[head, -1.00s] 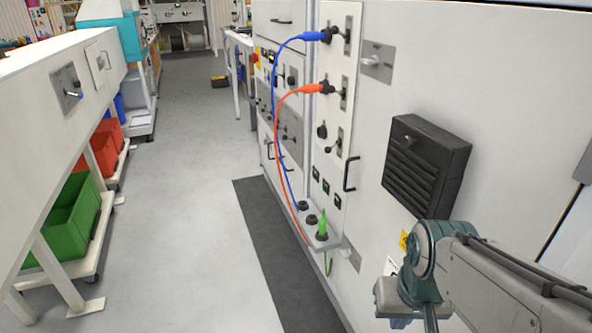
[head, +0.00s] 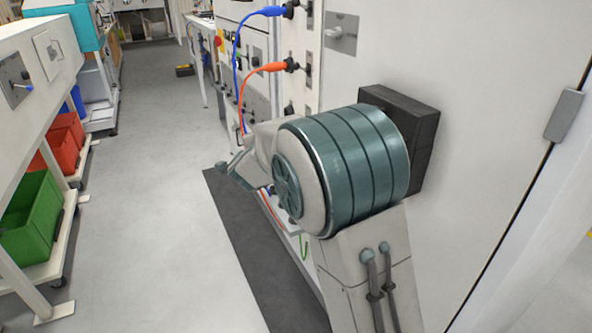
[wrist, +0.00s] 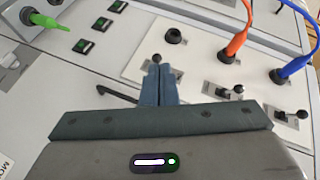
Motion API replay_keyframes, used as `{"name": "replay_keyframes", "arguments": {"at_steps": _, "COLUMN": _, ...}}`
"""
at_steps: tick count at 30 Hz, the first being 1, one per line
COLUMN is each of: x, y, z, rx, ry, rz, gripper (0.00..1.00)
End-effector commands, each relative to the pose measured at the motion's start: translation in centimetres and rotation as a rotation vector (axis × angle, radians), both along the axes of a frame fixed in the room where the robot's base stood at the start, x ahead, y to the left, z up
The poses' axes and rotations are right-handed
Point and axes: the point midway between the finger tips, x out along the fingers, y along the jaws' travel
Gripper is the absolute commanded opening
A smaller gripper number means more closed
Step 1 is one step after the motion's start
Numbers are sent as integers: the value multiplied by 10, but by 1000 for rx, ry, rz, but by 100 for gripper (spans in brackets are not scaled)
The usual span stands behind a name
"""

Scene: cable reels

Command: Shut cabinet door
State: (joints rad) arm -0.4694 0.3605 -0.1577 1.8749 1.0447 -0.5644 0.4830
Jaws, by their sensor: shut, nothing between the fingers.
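The cabinet door (head: 470,110) is a broad white panel with a dark vent box (head: 425,130), on the right of the head view. A grey hinge (head: 563,115) shows along its right edge. I cannot tell whether the door stands ajar. In the wrist view, my gripper (wrist: 158,75) has its two fingers together and empty. The fingertips are over the cabinet's front, close to a black-knobbed lever (wrist: 156,59); contact is unclear. A black bar handle (wrist: 115,94) lies just left of the fingers, partly hidden by them. My arm hides the door's lower left in the head view.
A blue cable (head: 238,65) and an orange cable (head: 262,73) hang from plugs on the cabinet front. A green plug (wrist: 38,29) shows in the wrist view. A white bench with green (head: 32,220) and red bins stands left.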

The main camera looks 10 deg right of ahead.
Motion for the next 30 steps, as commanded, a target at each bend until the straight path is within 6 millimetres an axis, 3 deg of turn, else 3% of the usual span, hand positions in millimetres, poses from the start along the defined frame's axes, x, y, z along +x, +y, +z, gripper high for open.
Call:
{"name": "replay_keyframes", "arguments": {"at_steps": 2, "x": 14, "y": 5, "z": -20, "rx": 49, "ry": -70, "rz": -142, "gripper": 0}}
{"name": "replay_keyframes", "arguments": {"at_steps": 5, "x": 18, "y": 7, "z": -41, "rx": 99, "ry": -167, "rz": -336, "gripper": 0}}
{"name": "replay_keyframes", "arguments": {"at_steps": 9, "x": 6, "y": 12, "z": -71, "rx": 131, "ry": -289, "rz": -571, "gripper": 0}}
{"name": "replay_keyframes", "arguments": {"at_steps": 15, "x": -20, "y": 22, "z": -99, "rx": 129, "ry": -402, "rz": -778, "gripper": 0}}
{"name": "replay_keyframes", "arguments": {"at_steps": 22, "x": -25, "y": 16, "z": -106, "rx": 122, "ry": -437, "rz": -840, "gripper": 0}}
{"name": "replay_keyframes", "arguments": {"at_steps": 30, "x": 3, "y": -28, "z": -106, "rx": 121, "ry": -437, "rz": -838, "gripper": 0}}
